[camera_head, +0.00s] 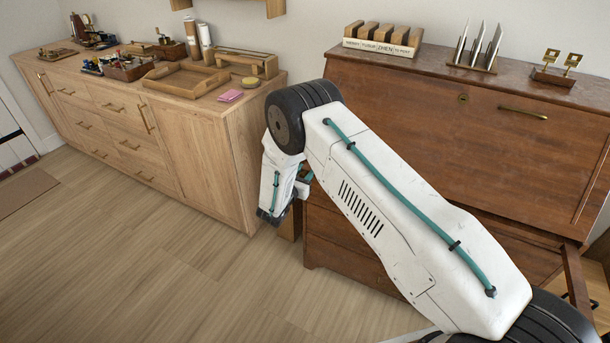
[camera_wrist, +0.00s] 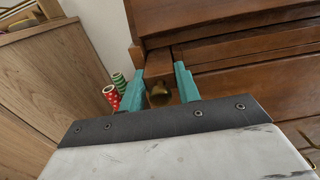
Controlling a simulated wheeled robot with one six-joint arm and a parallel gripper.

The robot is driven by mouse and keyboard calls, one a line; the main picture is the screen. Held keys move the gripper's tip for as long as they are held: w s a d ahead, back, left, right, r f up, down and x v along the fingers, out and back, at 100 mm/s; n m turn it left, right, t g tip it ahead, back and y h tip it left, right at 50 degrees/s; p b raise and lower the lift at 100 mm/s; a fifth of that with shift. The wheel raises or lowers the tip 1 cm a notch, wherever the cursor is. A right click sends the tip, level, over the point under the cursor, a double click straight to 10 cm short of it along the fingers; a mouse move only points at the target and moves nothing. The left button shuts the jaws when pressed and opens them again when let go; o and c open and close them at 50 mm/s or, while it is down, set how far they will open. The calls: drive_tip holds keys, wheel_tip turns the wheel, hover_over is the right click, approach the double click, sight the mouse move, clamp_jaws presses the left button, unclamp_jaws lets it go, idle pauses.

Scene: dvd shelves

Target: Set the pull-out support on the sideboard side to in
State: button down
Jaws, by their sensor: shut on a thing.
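The pull-out support (camera_wrist: 158,66) on the sideboard side is a narrow dark wood block with a round brass knob (camera_wrist: 159,94) on its front end. In the wrist view it appears to stick out from the desk front. My gripper (camera_wrist: 159,74) has its teal fingers on either side of the block, shut on it, with the knob between them. In the head view my arm hides this support, and my gripper (camera_head: 276,208) is low between the sideboard and the desk. The dark wood desk (camera_head: 440,140) has its sloped front closed.
The light wood sideboard (camera_head: 215,150) stands close on the left, bearing trays and small objects. Another dark wood bar (camera_head: 574,285) extends from the desk's right side. Red and green patterned rolls (camera_wrist: 112,94) stand in the gap beside the desk. Open floor (camera_head: 130,250) lies in front.

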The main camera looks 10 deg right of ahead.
drive_tip(key=c, duration=1.3)
unclamp_jaws()
drive_tip(key=v, duration=0.8)
